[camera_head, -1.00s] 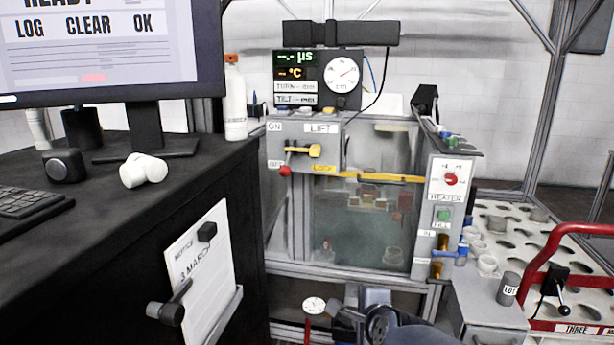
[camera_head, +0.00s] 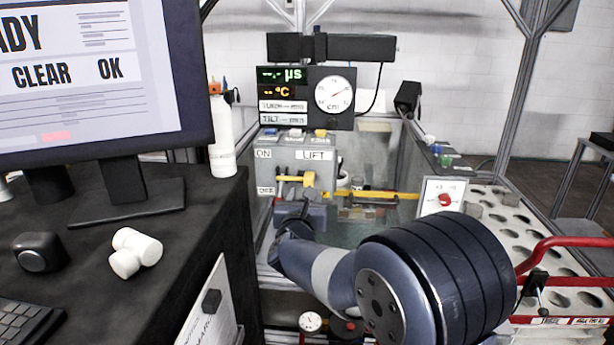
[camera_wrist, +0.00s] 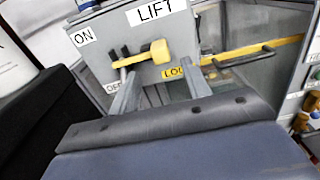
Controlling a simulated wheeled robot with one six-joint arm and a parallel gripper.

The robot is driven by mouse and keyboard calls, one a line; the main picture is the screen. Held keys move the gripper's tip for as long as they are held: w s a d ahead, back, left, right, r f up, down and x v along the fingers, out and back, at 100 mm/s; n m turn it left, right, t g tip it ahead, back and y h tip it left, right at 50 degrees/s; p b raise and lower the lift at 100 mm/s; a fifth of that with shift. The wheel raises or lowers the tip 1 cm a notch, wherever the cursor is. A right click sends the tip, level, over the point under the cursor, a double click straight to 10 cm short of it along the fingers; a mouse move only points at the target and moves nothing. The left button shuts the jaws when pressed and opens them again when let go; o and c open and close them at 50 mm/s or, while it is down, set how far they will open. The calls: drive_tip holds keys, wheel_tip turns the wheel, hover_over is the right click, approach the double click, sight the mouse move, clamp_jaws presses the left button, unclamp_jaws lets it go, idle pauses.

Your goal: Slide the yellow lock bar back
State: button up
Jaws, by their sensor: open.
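The yellow lock bar (camera_head: 375,195) runs level across the front of the glass tank, right of the LIFT panel. In the wrist view the lock bar (camera_wrist: 240,51) shows right of its LOCK label, with a dark handle-like piece along it. My gripper (camera_head: 303,205) is in front of the lower part of the LIFT panel, left of the bar. In the wrist view my gripper (camera_wrist: 160,82) is open, with nothing seen between its fingers. A separate yellow lever (camera_wrist: 145,56) on the panel shows just above and between the fingertips. Contact cannot be told.
The LIFT panel (camera_head: 318,167) has ON and OFF labels. The heater box (camera_head: 438,192) with a red knob stands at the tank's right. A black desk (camera_head: 190,235) with a monitor (camera_head: 85,75) fills the left. A perforated rack (camera_head: 520,245) and red rail are at right.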

sight(308, 183)
drive_tip(key=w+p, duration=0.2)
drive_tip(key=w, duration=0.6)
drive_tip(key=shift+w+d, duration=0.1)
drive_tip(key=shift+w, duration=0.1)
clamp_jaws()
idle(0.4)
